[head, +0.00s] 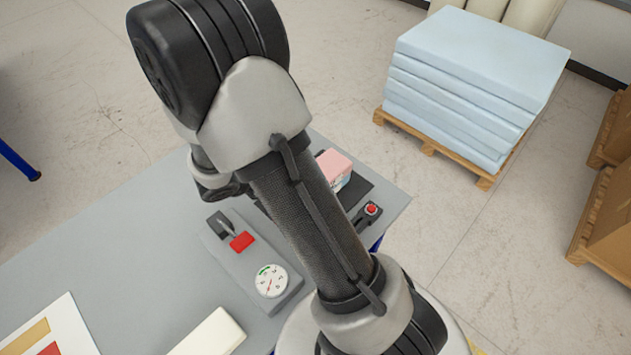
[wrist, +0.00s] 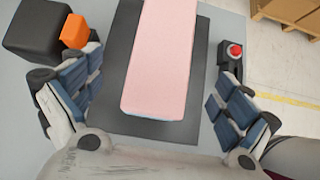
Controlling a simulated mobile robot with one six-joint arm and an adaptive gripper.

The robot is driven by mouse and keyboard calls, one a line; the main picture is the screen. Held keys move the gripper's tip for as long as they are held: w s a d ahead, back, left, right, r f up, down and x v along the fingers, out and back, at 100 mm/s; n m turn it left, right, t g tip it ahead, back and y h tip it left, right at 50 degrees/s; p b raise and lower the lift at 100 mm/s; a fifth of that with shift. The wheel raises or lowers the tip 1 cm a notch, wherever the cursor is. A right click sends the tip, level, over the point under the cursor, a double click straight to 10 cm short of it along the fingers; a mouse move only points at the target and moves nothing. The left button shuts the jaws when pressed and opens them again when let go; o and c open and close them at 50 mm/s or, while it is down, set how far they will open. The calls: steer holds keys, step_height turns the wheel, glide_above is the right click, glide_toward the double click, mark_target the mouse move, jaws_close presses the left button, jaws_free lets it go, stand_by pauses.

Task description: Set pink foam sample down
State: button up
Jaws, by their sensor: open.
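The pink foam sample (head: 334,168) is a pink block lying on a dark flat plate (head: 378,190) on the grey table, partly hidden by my arm in the head view. In the wrist view the pink foam sample (wrist: 163,60) lies on the dark plate (wrist: 117,90), running away from my gripper. My gripper (wrist: 155,112) is open, with one finger to each side of the foam and a gap between each finger and the foam. In the head view my gripper is hidden behind my arm.
A red button box (head: 370,210) stands right of the plate. A dial gauge unit (head: 271,281) with a red lever (head: 242,241) is at the near left. A black block with an orange part (wrist: 75,31) is by the left finger. Pale blue foam slabs (head: 470,75) sit on a pallet.

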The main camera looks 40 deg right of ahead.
steer(key=b+x, duration=0.1)
steer(key=x, duration=0.3)
steer(key=b+x, duration=0.1)
steer(key=x, duration=0.4)
steer(key=shift+s+d, duration=0.1)
steer(key=shift+d, duration=0.25)
steer(key=shift+r, duration=0.1)
steer(key=shift+c, duration=0.6)
steer(key=c, duration=0.9)
step_height(320, 180, up, 20)
steer(key=p, duration=0.6)
